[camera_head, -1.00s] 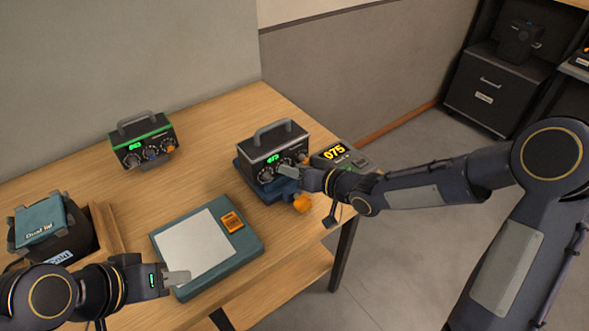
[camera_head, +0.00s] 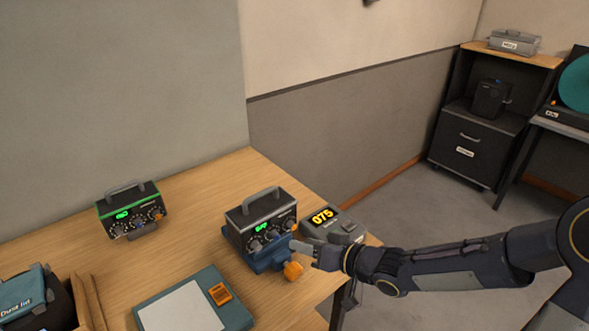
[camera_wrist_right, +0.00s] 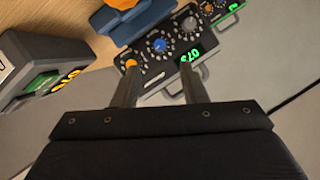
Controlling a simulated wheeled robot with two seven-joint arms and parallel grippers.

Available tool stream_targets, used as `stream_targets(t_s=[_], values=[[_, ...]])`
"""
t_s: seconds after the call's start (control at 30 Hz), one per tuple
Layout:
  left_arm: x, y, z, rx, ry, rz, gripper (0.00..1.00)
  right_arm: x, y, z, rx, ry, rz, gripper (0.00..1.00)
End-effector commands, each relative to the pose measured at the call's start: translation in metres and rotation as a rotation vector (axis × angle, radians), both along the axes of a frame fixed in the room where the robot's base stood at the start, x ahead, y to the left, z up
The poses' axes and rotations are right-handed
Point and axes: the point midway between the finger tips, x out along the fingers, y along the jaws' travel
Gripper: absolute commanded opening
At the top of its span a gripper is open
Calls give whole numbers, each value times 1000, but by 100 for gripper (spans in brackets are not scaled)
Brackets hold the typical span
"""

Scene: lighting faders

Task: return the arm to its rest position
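My right gripper (camera_head: 304,249) is at the front right of the black fader box (camera_head: 262,222), which sits on a blue stand (camera_head: 262,260) with an orange knob (camera_head: 293,271). In the right wrist view, the two fingers (camera_wrist_right: 158,86) are apart with nothing held between them. The black box's panel (camera_wrist_right: 160,55) lies beyond the fingertips, with an orange knob, a blue knob and a green display. I cannot tell whether a finger touches the box. My left gripper is out of view.
A grey unit showing 075 (camera_head: 333,226) stands right of the box, close to my right gripper. A green-topped box (camera_head: 130,212) stands at the back left. A teal pad (camera_head: 238,313) lies in front. A wooden tray (camera_head: 92,300) and bag (camera_head: 30,297) are at left.

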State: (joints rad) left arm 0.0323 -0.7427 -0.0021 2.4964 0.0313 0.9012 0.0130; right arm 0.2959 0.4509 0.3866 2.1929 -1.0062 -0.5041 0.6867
Motion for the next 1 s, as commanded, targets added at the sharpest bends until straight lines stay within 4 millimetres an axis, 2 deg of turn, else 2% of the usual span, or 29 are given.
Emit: stream_targets(t_s=[0.13,0.27,0.37,0.4,0.47,0.53,0.6,0.7,0.8,0.9,1.0], values=[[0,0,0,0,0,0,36,0,-16,4,-69,4,-49,39],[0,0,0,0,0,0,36,-10,-65,14,-247,39,-191,39],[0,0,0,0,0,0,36,-37,-113,25,-384,115,-326,39],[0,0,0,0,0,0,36,-53,-130,29,-423,156,-373,39],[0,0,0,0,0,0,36,-80,-151,35,-460,222,-430,39],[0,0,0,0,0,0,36,-116,-166,38,-473,308,-471,39],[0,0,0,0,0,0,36,-152,-171,39,-456,389,-482,39],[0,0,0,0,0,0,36,-196,-167,39,-407,481,-455,39],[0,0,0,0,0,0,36,-227,-156,39,-355,535,-405,39],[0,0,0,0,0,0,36,-244,-148,39,-318,563,-365,39],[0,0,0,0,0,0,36,-251,-144,39,-305,575,-346,39]])
